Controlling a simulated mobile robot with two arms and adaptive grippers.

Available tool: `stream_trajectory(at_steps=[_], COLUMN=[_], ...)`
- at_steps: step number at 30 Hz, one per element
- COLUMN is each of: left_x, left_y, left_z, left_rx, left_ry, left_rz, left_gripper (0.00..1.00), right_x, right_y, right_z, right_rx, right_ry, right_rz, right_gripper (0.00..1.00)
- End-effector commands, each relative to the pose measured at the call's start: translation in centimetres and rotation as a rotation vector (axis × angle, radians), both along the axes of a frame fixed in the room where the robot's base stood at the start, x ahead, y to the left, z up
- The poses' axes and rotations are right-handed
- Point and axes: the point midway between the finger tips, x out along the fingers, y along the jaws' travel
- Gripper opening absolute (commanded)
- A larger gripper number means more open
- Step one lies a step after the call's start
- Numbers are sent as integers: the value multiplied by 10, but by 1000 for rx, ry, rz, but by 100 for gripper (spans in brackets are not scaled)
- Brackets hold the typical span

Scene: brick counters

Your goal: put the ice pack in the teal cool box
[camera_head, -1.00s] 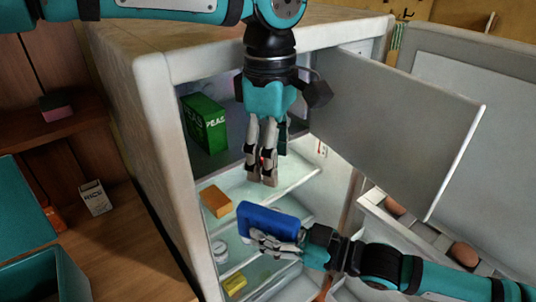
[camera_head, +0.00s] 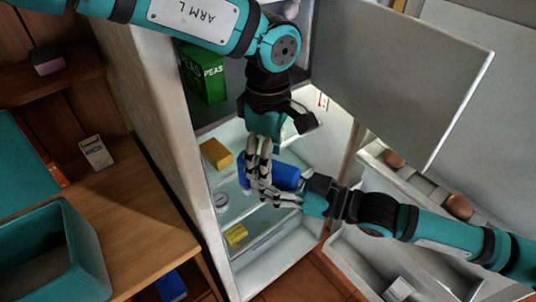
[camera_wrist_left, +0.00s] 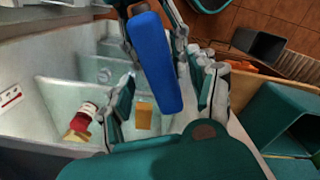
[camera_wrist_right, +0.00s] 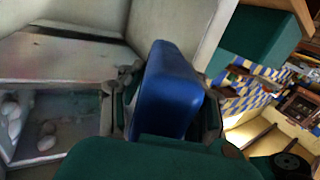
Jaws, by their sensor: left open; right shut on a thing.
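The blue ice pack (camera_head: 284,175) is held in front of the open fridge's shelves. My right gripper (camera_head: 277,195) is shut on it; the pack also shows between the fingers in the right wrist view (camera_wrist_right: 165,92). My left gripper (camera_head: 260,188) is open, pointing down at the pack. In the left wrist view the ice pack (camera_wrist_left: 155,65) lies between my left fingers; contact cannot be told. The teal cool box (camera_head: 62,250) stands open on the wooden counter at lower left, with a teal panel, apparently its lid (camera_head: 22,170), behind it.
The fridge holds a green peas box (camera_head: 203,72), an orange block (camera_head: 216,154) and a yellow block (camera_head: 235,235). Its small upper door (camera_head: 405,75) stands open at right. A small white box (camera_head: 96,152) stands on the counter (camera_head: 135,205). The fridge's side wall lies between the pack and the counter.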

Motion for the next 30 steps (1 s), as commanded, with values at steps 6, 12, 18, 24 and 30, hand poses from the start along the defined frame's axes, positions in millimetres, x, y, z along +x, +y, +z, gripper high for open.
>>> stream_trajectory(at_steps=[6,12,18,24,30], left_x=[0,0,0,0,0], left_y=[0,0,0,0,0], left_z=[-1,0,0,0,0], left_rx=[0,0,-1,-2,-2], left_ry=[0,0,0,-1,-1], left_rz=[0,0,0,0,0], left_gripper=[60,36,10,0,0], right_x=[0,0,0,0,0], right_y=[0,0,0,0,0], right_z=[1,1,1,1,1], right_rx=[2,2,2,2,1], right_ry=[-2,-2,-2,-2,-2], right_rz=[1,1,1,1,0], right_gripper=[0,0,0,35,60])
